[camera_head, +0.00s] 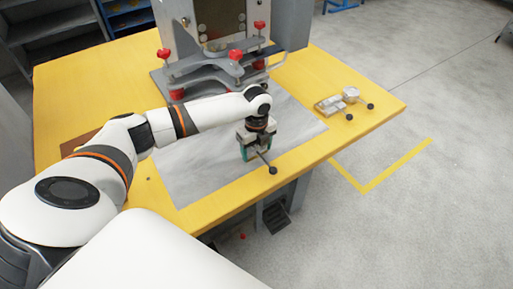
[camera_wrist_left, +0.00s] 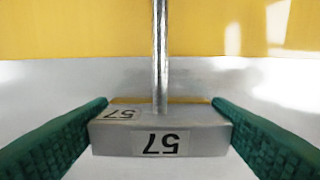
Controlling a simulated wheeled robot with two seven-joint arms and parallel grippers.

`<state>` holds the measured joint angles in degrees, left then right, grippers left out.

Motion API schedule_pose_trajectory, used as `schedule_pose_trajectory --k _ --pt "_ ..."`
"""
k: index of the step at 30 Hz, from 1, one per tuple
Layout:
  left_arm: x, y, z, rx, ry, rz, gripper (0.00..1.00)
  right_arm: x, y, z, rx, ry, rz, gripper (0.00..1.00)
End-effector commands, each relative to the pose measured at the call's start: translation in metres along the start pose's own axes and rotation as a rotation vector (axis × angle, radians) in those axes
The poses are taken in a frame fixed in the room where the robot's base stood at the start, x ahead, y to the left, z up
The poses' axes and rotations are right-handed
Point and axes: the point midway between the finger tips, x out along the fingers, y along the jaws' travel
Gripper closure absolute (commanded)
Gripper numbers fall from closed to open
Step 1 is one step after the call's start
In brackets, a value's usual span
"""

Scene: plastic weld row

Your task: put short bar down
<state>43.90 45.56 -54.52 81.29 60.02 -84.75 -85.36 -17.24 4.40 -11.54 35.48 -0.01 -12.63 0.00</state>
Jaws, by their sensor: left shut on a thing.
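The short bar (camera_head: 264,162) is a thin metal rod with a dark ball at its near-right end in the head view. In the left wrist view its rod (camera_wrist_left: 160,50) runs up from a grey block (camera_wrist_left: 158,138) labelled 57. My left gripper (camera_head: 251,148) is over the grey sheet near the table's front edge, with its green pads on either side of the block. It is shut on the block of the bar. I cannot tell whether the block touches the sheet. My right gripper is not in view.
The grey sheet (camera_head: 200,180) lies on the yellow table (camera_head: 90,85). A machine with red knobs (camera_head: 236,57) stands behind the gripper. Small metal pieces (camera_head: 328,104) and dark balls (camera_head: 370,106) sit at the table's right.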

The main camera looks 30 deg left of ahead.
Motion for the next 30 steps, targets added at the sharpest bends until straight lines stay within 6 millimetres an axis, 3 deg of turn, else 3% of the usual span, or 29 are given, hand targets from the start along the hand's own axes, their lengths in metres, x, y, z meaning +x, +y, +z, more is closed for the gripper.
schedule_pose_trajectory --k 5,6,9,20,23,30 --pt "0.002 0.0 0.0 -0.001 0.0 0.001 0.59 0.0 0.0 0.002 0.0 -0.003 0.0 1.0" --pt "0.002 0.0 0.0 -0.001 0.0 0.0 0.21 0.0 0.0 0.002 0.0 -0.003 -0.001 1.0" --pt "0.002 0.0 0.0 0.0 0.0 0.0 0.06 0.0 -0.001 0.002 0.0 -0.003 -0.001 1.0" --pt "-0.004 0.0 0.0 0.0 0.0 0.001 0.06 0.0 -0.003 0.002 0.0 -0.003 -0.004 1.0" --pt "-0.016 0.001 0.0 0.001 0.0 0.003 0.06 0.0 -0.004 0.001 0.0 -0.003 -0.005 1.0" --pt "-0.068 0.001 -0.001 0.001 0.001 0.005 0.06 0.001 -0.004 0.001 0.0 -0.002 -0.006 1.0"
